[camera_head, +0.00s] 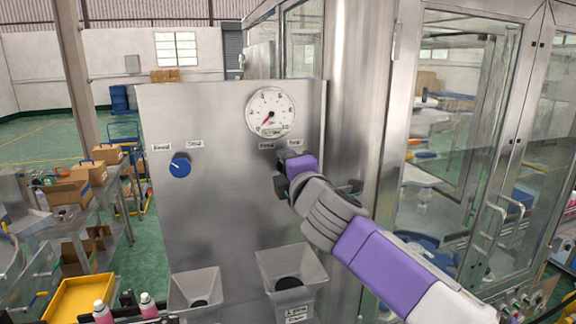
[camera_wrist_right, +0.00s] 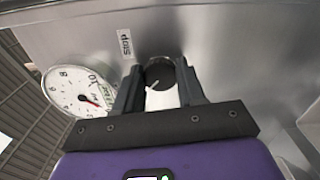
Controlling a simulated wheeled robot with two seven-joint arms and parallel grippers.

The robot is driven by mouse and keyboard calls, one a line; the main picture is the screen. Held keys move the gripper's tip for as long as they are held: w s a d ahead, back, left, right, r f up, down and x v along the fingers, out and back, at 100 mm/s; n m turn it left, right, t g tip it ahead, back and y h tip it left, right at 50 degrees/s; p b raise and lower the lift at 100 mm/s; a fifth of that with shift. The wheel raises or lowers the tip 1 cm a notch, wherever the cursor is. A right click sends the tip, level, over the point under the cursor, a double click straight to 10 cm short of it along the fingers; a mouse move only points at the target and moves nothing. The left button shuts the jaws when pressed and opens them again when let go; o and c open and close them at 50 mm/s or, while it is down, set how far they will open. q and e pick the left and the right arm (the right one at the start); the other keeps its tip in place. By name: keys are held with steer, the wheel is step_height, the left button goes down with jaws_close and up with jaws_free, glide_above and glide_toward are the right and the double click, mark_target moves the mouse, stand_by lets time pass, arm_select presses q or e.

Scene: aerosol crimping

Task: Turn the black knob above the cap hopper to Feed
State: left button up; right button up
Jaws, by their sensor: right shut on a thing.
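The black knob (camera_wrist_right: 160,74) is on the upright steel panel (camera_head: 225,215), between the fingers of my right gripper (camera_wrist_right: 160,88). A white pointer line shows on the knob's face in the right wrist view. A white label (camera_wrist_right: 127,47) reading "Stop" is beside it in that view. In the head view, my right gripper (camera_head: 281,175) reaches the panel below the gauge and hides most of the knob. The labels above it are too small to read surely. A grey hopper (camera_head: 292,265) with a dark opening is below the knob. My left gripper is not in view.
A round gauge (camera_head: 271,112) is above the knob. A blue knob (camera_head: 180,166) with two labels is at the panel's left. A second grey hopper (camera_head: 195,289) stands at lower left. A glass-doored cabinet (camera_head: 455,130) is close on the right, behind my right arm.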

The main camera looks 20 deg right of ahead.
stand_by(0.4)
steer(key=o, duration=1.1)
steer(key=shift+c, duration=0.2)
steer(key=s+b, duration=0.1)
steer(key=s, duration=0.6)
steer(key=shift+s, duration=0.3)
steer(key=shift+d, duration=0.1)
